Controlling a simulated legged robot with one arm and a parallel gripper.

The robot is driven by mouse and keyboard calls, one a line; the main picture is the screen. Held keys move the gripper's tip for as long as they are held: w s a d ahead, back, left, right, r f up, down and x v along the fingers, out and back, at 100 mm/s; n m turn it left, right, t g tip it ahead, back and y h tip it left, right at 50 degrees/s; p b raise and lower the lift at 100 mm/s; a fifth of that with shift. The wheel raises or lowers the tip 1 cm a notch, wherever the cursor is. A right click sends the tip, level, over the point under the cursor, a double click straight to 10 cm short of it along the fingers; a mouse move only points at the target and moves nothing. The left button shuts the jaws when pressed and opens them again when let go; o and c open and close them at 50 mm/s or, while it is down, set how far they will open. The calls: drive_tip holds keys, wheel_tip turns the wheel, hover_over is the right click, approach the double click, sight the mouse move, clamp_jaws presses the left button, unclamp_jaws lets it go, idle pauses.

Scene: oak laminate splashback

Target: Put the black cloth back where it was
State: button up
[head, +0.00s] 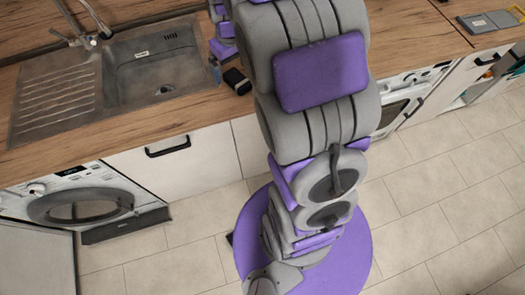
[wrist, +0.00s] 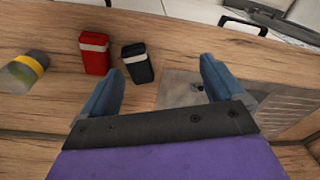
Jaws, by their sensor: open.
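The black cloth (wrist: 138,64), a compact bundle with a pale band, rests on the wooden counter. In the wrist view it lies beyond my fingers, close to the left fingertip. In the head view the black cloth (head: 237,80) is just right of the sink, partly beside my arm. My gripper (wrist: 162,72) is open, with its two blue fingers spread and nothing held between them. The cloth appears apart from the fingers, though the exact gap is hard to judge. In the head view my arm hides most of the gripper.
A red bundle with a pale band (wrist: 94,53) lies left of the black cloth. A grey and yellow object (wrist: 24,70) is farther left. The steel sink (head: 155,75) and its drainer are set in the counter. A grey flat object (head: 490,22) lies at the far right.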

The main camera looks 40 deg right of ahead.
drive_tip(key=s+a+r+g, duration=0.1)
drive_tip(key=s+a+r, duration=0.1)
drive_tip(key=s, duration=0.8)
drive_tip(key=s+a+r, duration=0.1)
drive_tip(key=s+a, duration=0.4)
drive_tip(key=s, duration=0.5)
drive_tip(key=s+a+r+g, duration=0.1)
drive_tip(key=s+a+r, duration=0.1)
drive_tip(key=s, duration=0.7)
drive_tip(key=shift+s+a+r+m+g, duration=0.3)
drive_tip(key=shift+s+a+r+m, duration=0.1)
drive_tip(key=shift+a, duration=0.25)
